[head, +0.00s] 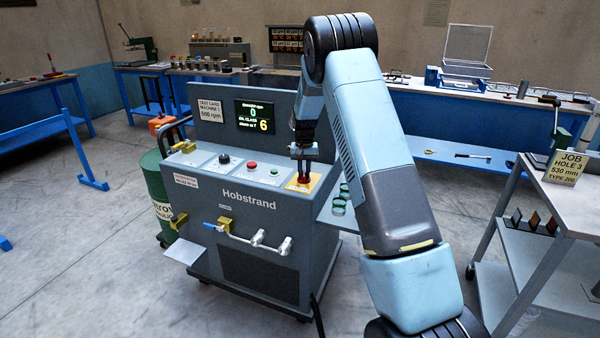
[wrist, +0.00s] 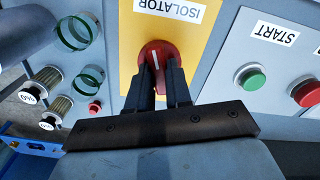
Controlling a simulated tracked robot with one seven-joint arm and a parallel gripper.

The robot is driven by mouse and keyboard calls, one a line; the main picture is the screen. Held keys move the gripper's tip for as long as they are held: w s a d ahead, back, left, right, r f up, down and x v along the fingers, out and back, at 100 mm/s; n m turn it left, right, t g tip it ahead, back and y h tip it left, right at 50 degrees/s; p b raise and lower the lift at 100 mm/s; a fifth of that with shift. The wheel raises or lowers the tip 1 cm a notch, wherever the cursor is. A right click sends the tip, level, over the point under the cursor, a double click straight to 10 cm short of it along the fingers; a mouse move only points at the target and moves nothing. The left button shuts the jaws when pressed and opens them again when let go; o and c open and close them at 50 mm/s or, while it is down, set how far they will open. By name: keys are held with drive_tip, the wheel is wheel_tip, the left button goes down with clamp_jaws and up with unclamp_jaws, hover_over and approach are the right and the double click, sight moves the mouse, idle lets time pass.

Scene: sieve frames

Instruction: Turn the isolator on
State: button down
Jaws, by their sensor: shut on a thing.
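The isolator is a red rotary knob (wrist: 160,52) on a yellow plate (wrist: 128,50) lettered ISOLATOR, which is upside down in the wrist view. A white mark on the knob points nearly straight up and down in that view. My gripper (wrist: 160,75) is shut on the knob, one dark finger on each side. In the head view my gripper (head: 304,172) reaches down onto the yellow plate (head: 298,188) at the right end of the Hobstrand machine's panel (head: 250,205). The fingers hide part of the knob there.
A green START button (wrist: 252,78) and a red button (wrist: 305,93) sit beside the yellow plate. A black display (head: 254,117) reads 0 and 6. Green glass rings (head: 338,207) stand on a side shelf. A grey trolley (head: 560,195) stands at the right.

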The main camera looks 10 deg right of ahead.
sight(304, 172)
drive_tip(key=shift+s+a+f+m, duration=0.1)
drive_tip(key=shift+s+m, duration=0.05)
drive_tip(key=shift+m, duration=1.85)
drive_tip(key=shift+a, duration=0.1)
drive_tip(key=c, duration=1)
unclamp_jaws()
drive_tip(key=shift+c, duration=0.2)
wheel_tip(304, 172, up, 14)
drive_tip(key=shift+f, duration=0.1)
